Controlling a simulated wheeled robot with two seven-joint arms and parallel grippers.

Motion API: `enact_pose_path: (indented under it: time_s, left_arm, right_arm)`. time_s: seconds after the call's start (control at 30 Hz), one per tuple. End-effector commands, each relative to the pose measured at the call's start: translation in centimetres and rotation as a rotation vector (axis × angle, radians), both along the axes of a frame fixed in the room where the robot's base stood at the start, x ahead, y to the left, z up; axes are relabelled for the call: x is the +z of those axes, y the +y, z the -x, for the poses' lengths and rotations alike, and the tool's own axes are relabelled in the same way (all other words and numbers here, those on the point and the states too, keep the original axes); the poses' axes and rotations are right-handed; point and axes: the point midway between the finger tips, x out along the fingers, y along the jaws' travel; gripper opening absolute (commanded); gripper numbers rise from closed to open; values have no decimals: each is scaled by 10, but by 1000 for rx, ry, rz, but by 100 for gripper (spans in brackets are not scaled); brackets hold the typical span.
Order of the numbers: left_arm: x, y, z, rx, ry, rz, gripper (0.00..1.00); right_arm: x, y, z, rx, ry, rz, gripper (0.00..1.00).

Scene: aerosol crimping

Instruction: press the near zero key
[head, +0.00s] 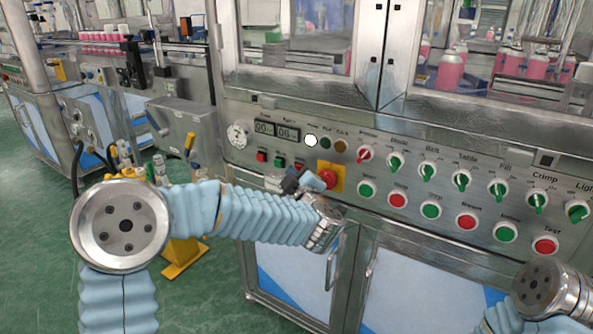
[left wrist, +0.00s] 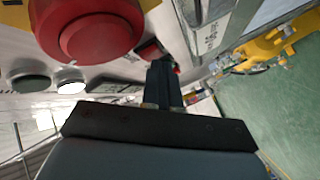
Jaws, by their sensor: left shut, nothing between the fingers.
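The control panel has two small digital displays with a short row of small keys below them: a red key (head: 261,156), a green key (head: 278,161) and another red key (head: 299,164). The labels are too small to read, so I cannot tell which is the near zero key. My left gripper (head: 291,181) is shut and empty, in front of the panel just below the rightmost of these keys. In the left wrist view its dark fingers (left wrist: 164,78) point toward the panel, beside a small, partly hidden red button. I cannot tell whether they touch it. My right gripper is out of view.
A red emergency stop (head: 328,178) on a yellow plate is close to the right of the left gripper; it looms large in the left wrist view (left wrist: 88,28). Rows of green and red buttons and rotary switches run right. A lit white lamp (head: 310,140) is above.

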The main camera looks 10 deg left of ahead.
Motion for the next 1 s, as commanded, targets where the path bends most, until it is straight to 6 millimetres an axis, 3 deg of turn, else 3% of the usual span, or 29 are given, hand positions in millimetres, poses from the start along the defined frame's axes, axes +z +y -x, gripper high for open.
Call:
enact_pose_path:
  time_s: [1.0]
  left_arm:
    - [-1,7,22,-1,-2,0,0]
  right_arm:
    - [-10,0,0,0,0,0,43]
